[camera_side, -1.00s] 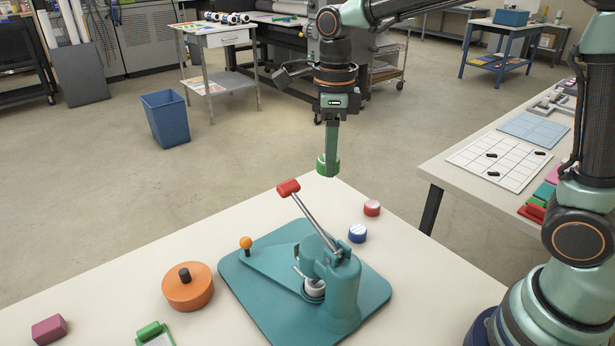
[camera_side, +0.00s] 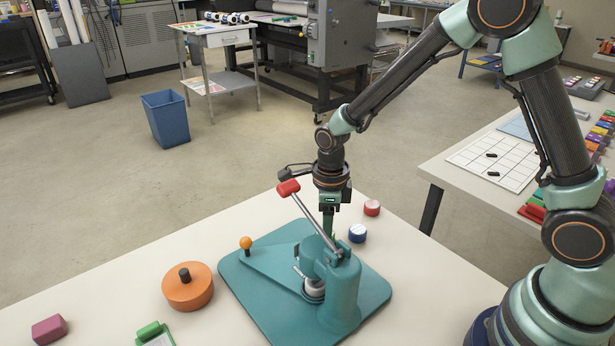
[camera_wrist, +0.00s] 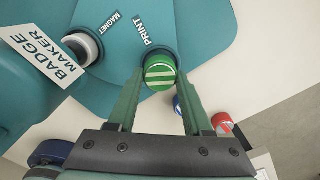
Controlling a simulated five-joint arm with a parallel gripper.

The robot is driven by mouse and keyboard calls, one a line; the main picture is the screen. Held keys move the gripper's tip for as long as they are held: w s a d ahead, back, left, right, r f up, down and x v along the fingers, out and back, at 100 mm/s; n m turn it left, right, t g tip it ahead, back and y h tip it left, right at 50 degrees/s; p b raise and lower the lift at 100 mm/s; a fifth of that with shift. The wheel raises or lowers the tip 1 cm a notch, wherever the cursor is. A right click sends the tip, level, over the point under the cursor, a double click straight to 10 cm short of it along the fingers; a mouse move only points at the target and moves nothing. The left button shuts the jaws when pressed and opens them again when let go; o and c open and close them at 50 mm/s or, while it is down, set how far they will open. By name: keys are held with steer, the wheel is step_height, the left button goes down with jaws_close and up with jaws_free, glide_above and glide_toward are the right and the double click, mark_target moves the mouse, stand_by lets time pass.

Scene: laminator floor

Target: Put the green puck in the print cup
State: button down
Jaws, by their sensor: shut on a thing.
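The green puck (camera_wrist: 160,73), with pale stripes on top, is between the fingertips of my gripper (camera_wrist: 160,84) in the wrist view. My gripper is shut on it. The print cup (camera_wrist: 160,53) shows only as a dark rim behind the puck, by the PRINT label on the teal badge maker (camera_wrist: 112,60). The puck covers most of the cup; I cannot tell whether it is inside or just above it. In the side view my gripper (camera_side: 328,222) points down behind the badge maker's column (camera_side: 342,295), which hides its tips and most of the puck.
The red-handled lever (camera_side: 288,188) stands close left of my gripper. A blue puck (camera_side: 357,233) and a red puck (camera_side: 372,207) lie to the right. A white cup marked MAGNET (camera_wrist: 82,47) is nearby. An orange round container (camera_side: 187,287) sits on the table at left.

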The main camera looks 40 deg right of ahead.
steer(key=shift+f, duration=0.75)
steer(key=shift+f, duration=0.35)
